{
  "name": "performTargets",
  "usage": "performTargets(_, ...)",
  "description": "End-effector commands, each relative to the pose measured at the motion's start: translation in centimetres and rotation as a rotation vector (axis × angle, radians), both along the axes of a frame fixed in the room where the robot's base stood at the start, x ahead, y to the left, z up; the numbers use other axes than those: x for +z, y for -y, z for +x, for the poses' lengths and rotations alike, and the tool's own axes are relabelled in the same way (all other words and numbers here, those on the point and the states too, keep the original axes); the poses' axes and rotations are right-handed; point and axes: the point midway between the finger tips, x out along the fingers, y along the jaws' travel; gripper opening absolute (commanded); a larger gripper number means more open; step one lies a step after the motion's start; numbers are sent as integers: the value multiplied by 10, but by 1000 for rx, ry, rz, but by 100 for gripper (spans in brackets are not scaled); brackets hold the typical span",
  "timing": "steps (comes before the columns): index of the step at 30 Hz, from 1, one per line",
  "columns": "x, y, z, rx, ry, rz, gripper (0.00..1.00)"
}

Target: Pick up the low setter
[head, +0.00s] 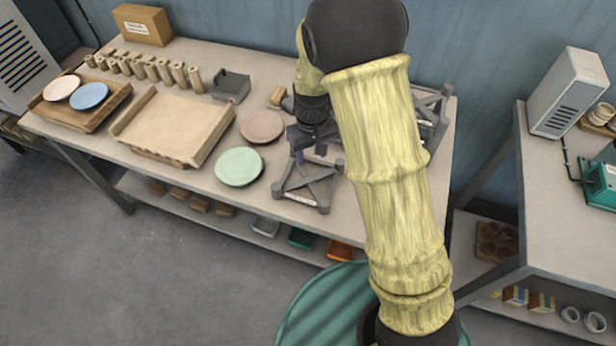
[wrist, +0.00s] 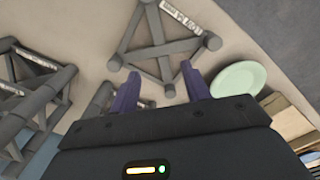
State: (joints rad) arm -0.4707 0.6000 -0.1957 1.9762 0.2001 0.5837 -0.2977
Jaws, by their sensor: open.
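A low grey setter (head: 308,186), an open frame with crossed bars, corner posts and a white label, stands at the table's front edge. It shows at the top middle of the wrist view (wrist: 165,50).
Other grey setters (wrist: 35,95) stand close by; in the head view they are partly behind my arm (head: 432,108). A green plate (head: 239,167) and a pinkish plate (head: 262,127) lie to the left. A wooden tray (head: 172,125) is farther left.

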Motion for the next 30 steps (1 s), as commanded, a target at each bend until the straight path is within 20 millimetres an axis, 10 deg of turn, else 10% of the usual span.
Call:
performTargets(13, -71, 4, 0, -8, -2, -1, 47)
performTargets(30, -87, 1, -3, 1, -3, -1, 47)
